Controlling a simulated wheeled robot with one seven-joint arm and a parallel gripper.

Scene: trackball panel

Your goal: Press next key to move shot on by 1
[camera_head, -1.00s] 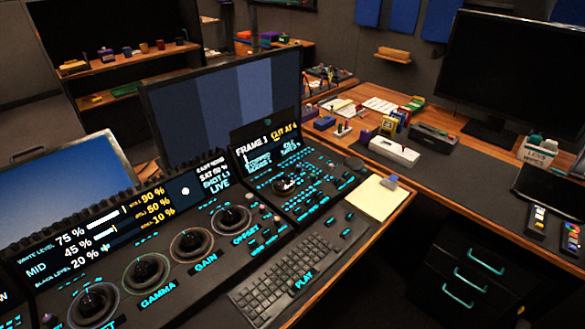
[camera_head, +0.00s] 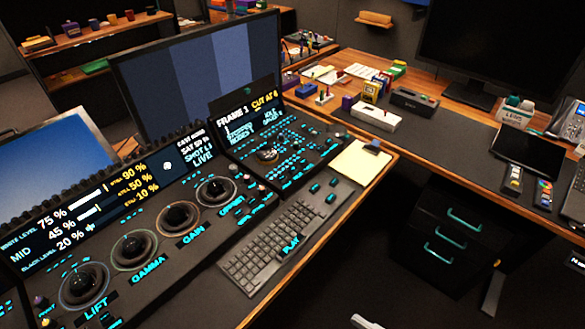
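The trackball panel (camera_head: 155,275) fills the lower left, with several dark ringed balls labelled LIFT, GAMMA, GAIN and OFFSET. Its tilted display (camera_head: 85,205) shows percent values and a shot readout ending in LIVE. To its right is a second key section (camera_head: 300,150) with a jog dial (camera_head: 268,156) and many small cyan-lit keys. Its small display (camera_head: 248,122) shows a FRAME line and yellow CUT text. Key labels are mostly too small to read, so I cannot tell which key is the next key. My gripper is not recognisable in view.
A keyboard (camera_head: 285,235) with a PLAY label lies in front of the panel. A yellow notepad (camera_head: 358,160) lies at the desk's right edge. Monitors (camera_head: 205,80) stand behind. A drawer unit (camera_head: 450,230) stands under the right-hand desk (camera_head: 430,115). Pale pieces, unclear, show at the bottom edge.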

